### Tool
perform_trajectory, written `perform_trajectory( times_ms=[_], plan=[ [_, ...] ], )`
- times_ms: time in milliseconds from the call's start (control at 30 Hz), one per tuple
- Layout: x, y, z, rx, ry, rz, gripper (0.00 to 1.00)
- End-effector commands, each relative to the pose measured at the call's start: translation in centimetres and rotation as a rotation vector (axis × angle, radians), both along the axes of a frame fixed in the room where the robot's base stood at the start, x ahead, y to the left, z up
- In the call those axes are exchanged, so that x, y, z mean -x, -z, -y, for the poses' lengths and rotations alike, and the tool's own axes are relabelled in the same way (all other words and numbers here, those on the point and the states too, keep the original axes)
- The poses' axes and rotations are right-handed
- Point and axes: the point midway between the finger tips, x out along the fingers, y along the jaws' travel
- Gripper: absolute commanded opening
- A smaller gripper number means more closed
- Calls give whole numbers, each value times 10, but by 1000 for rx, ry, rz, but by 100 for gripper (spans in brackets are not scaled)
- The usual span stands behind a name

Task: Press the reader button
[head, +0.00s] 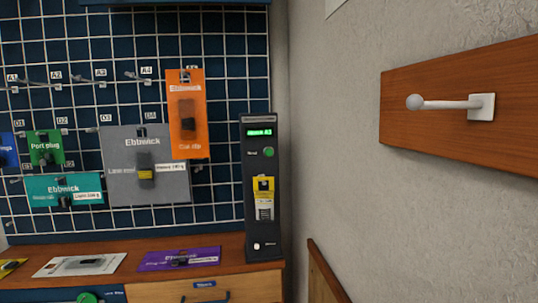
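The reader (259,188) seems to be the tall black unit standing on the wooden counter at the right end of the pegboard. Near its top a small screen (261,132) shows green text, too small to read surely. Below the screen is a round green button (268,152) with a small label to its left. A yellow tag (264,198) sits on the unit's front below that. A small white round part (257,246) is near its foot. My gripper is not in view, and nothing covers the reader's front.
Carded parts hang on the blue pegboard, including an orange card (187,140) close left of the reader and a grey card (125,185). A purple card (180,259) lies on the counter (225,254). A white peg (445,104) juts from a wooden board on the right wall.

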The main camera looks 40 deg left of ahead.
Motion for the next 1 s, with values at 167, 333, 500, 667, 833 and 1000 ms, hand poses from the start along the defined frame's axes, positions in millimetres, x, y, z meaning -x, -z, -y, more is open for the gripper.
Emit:
perform_trajectory(
  times_ms=[167,333,500,667,833,1000],
  plan=[
    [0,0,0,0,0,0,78],
    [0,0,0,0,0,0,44],
    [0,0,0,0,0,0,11],
    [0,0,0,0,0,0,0],
    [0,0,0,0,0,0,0],
    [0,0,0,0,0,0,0]
  ],
)
